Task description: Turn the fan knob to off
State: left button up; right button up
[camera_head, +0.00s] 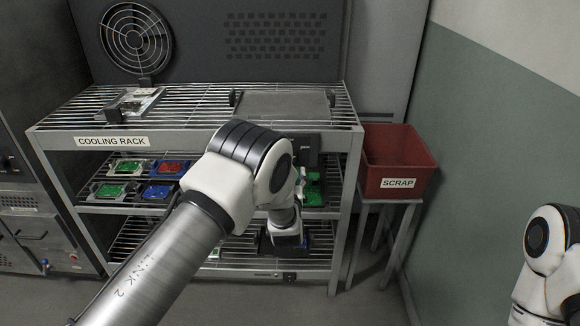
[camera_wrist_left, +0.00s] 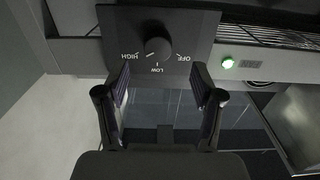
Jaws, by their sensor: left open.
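The black round fan knob (camera_wrist_left: 158,48) sits on a dark panel (camera_wrist_left: 195,22) in the left wrist view. The labels HIGH, LOW and OFF read upside down around it. I cannot tell which label the knob points to. My left gripper (camera_wrist_left: 160,80) is open, its two fingers apart and empty, with the knob beyond and between the fingertips, not gripped. A dark panel (camera_head: 308,143) shows beside the arm at the rack's front edge. My right gripper is out of view.
The round fan (camera_head: 137,38) stands behind the cooling rack (camera_head: 60,127). Circuit boards lie on its shelves. A red scrap bin (camera_head: 398,155) stands on a stool at right. A green light (camera_wrist_left: 227,62) glows near the knob panel. Open floor lies in front.

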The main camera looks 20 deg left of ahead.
pick_arm(q)
jog(key=x, duration=0.6)
jog(key=shift+w, duration=0.3)
jog(key=shift+d, duration=0.1)
jog(key=c, duration=1.1)
jog(key=shift+c, duration=0.2)
jog(key=shift+n, duration=0.3)
jog(key=shift+d+r+n+b, duration=0.1)
jog(key=shift+n+b, duration=3.2)
jog(key=shift+n, duration=2.55)
jog(key=shift+r+n+b, duration=0.1)
jog(key=shift+n+b, duration=3.15)
jog(key=shift+n, duration=2.6)
